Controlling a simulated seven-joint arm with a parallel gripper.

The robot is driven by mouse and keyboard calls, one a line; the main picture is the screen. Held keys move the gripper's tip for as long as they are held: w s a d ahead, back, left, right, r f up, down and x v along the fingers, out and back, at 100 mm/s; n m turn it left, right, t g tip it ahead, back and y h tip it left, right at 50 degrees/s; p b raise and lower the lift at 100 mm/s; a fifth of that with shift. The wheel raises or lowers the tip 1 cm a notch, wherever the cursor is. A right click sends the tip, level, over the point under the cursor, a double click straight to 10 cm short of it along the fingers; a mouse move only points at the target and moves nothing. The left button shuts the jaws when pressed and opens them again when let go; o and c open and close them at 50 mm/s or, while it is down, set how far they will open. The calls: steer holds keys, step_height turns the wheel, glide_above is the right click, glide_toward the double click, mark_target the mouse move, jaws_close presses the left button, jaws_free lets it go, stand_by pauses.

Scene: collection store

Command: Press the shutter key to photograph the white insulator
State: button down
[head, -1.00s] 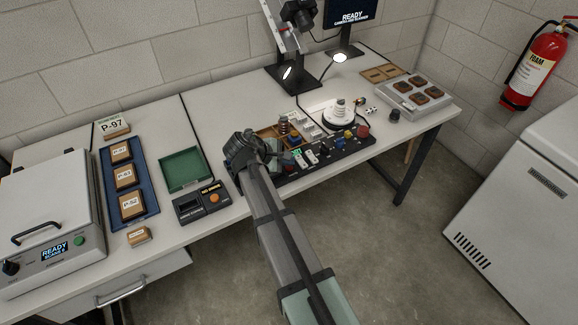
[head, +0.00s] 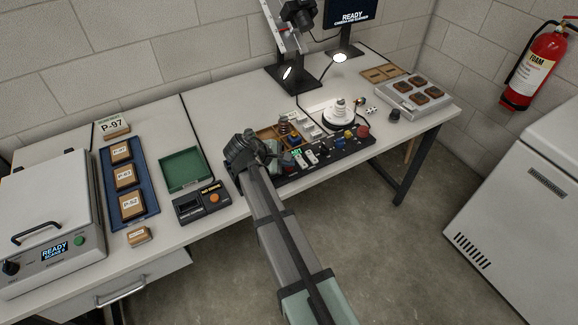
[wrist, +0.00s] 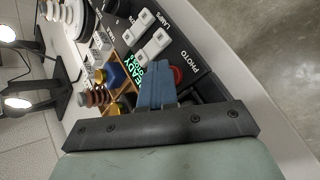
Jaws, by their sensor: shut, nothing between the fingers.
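The white insulator (head: 340,107) stands upright on a round white turntable (head: 340,121) behind the dark control panel (head: 327,154). Its stacked discs also show at the upper left of the wrist view (wrist: 66,12). My gripper (head: 272,160) is over the left end of the panel. In the wrist view my gripper (wrist: 155,72) is shut and empty, its blue fingers over the panel beside the printed word PHOTO. A red key (wrist: 178,75) shows partly behind the fingertips; I cannot tell if they touch it. A green READY display (wrist: 136,72) is beside it.
A wooden tray (head: 266,131) with a brown insulator (head: 283,127) is close behind my gripper. White switches (wrist: 152,47) sit on the panel. Two lit lamps (head: 340,57) and a camera (head: 298,14) stand at the back. A green tray (head: 184,170) is to the left.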

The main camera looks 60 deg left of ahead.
mark_target(287, 169)
steer(key=shift+f, duration=0.25)
stand_by(0.3)
steer(key=shift+r, duration=0.95)
steer(key=shift+r, duration=2.5)
